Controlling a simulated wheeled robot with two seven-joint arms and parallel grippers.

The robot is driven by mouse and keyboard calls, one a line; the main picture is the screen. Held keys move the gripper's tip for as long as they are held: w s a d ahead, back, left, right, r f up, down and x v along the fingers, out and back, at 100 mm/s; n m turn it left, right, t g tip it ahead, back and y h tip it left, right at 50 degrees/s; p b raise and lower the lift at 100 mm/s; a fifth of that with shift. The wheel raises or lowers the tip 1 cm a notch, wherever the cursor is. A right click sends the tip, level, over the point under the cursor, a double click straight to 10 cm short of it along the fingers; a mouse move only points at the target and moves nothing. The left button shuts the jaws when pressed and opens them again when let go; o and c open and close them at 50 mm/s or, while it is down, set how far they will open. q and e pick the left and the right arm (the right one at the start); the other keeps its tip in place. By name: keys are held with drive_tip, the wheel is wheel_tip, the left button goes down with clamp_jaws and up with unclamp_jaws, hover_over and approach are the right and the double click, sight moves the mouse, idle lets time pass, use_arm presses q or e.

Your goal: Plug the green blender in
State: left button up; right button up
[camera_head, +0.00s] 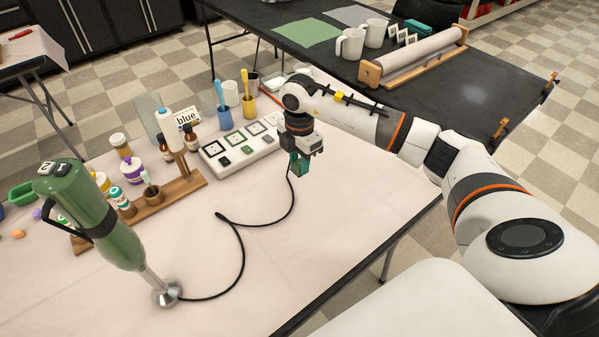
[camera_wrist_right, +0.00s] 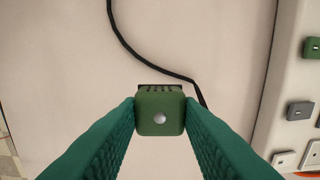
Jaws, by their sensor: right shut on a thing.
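The green hand blender (camera_head: 122,245) stands tilted at the left of the table on its metal foot. Its black cable (camera_head: 241,247) runs from the foot across the table to my right gripper (camera_head: 299,167). In the right wrist view, the gripper (camera_wrist_right: 160,115) is shut on a small green plug (camera_wrist_right: 160,124), held between its green fingers; the cable (camera_wrist_right: 150,54) shows beyond it. The white power strip (camera_head: 237,151) lies behind and left of the gripper, apart from it. It also shows at the right edge of the wrist view (camera_wrist_right: 280,80). My left gripper is not in view.
Several green and grey plugs or switches sit on the strip, beside square sockets. The table front is clear apart from the cable. A dark table (camera_head: 440,93) stands behind.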

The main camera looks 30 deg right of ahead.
sight(299, 163)
wheel_tip(299, 163, up, 4)
drive_tip(key=shift+r, duration=0.15)
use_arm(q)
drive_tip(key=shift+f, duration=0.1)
